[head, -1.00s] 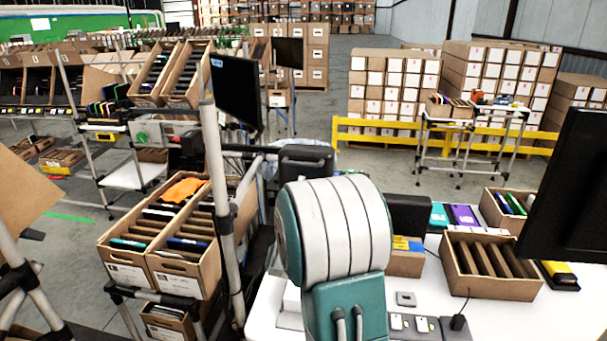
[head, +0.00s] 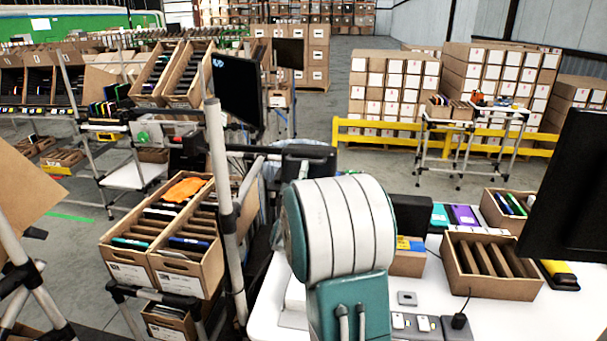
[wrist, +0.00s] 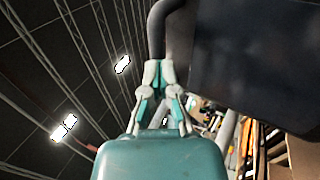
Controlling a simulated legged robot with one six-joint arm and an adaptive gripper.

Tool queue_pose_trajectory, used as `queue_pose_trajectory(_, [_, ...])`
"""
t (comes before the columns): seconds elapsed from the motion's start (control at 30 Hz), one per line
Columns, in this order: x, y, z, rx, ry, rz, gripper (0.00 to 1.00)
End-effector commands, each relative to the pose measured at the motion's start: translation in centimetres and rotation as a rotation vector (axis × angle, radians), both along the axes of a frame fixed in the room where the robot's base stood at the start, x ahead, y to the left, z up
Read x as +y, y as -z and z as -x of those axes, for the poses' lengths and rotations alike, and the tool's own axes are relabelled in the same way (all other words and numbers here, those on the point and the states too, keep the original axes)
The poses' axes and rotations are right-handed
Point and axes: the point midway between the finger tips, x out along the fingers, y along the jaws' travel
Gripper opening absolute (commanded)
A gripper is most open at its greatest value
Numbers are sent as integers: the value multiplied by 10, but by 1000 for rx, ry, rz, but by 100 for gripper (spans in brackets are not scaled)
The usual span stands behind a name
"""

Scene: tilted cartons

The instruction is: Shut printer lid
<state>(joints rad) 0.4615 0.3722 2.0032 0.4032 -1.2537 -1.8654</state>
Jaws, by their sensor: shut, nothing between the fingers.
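I cannot pick out the printer or its lid for certain. My own arm covers the middle of the white table (head: 262,300) in the head view and may hide it. A dark box-like thing (head: 412,212) shows just right of my arm, partly hidden. My gripper (wrist: 160,72) shows only in the wrist view; its fingers are together and empty. A dark grey tube (wrist: 157,28) passes close behind the fingertips. A large dark panel (wrist: 250,55) fills the upper right there; I cannot tell whether it is the lid or a screen.
On the table's right stand a divided carton (head: 490,285), a smaller carton with folders (head: 510,207) and a black monitor (head: 580,190). Left are a metal post (head: 218,180), tilted cartons (head: 185,285) on a rack and another monitor (head: 236,90). Open floor lies beyond.

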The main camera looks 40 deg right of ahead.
Motion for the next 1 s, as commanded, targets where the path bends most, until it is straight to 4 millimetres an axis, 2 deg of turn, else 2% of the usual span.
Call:
queue_pose_trajectory(0.4, [-46, -13, -38, 187, 1, -225, 0])
queue_pose_trajectory(0.67, [-73, -9, -62, 305, 0, -362, 0])
queue_pose_trajectory(1.0, [-112, 7, -95, 301, 2, -354, 0])
